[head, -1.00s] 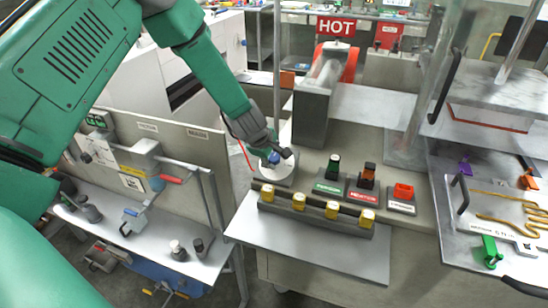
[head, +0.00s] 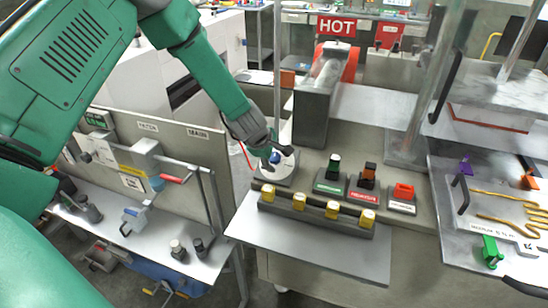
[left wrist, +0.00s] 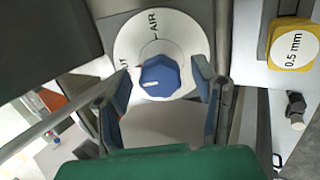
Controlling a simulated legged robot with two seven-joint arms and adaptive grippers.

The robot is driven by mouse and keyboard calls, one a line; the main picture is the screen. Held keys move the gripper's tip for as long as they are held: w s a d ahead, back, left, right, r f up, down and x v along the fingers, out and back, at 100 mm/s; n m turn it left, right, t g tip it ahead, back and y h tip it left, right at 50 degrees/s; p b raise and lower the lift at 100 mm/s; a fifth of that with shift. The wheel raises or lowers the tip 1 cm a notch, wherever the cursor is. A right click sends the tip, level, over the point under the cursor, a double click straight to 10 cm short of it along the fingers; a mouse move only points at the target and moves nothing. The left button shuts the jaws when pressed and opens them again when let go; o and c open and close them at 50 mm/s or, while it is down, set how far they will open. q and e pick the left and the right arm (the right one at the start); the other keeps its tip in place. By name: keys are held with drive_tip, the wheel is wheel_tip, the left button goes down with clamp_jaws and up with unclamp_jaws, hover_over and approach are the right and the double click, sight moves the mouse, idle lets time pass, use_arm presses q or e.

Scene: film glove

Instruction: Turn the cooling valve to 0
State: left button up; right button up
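The cooling valve is a blue knob (head: 275,158) with a white pointer line, on a round white dial (head: 278,174) at the left end of the bench. In the left wrist view the knob (left wrist: 160,77) sits near the middle. Its dial (left wrist: 185,37) reads "AIR" and has a second, partly hidden word, and the pointer line points left. My left gripper (left wrist: 163,76) is open, with one finger on each side of the knob. A gap shows between each finger and the knob, and no contact is visible. My right gripper is not in view.
A bar with several yellow blocks (head: 333,210) stands just right of and in front of the dial. A grey post (head: 312,119) rises behind the dial. A partition (head: 205,160) stands to the left.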

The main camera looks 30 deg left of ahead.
use_arm(q)
drive_tip(key=shift+s+r, duration=0.1)
drive_tip(key=shift+r, duration=0.2)
drive_tip(key=v, duration=1.1)
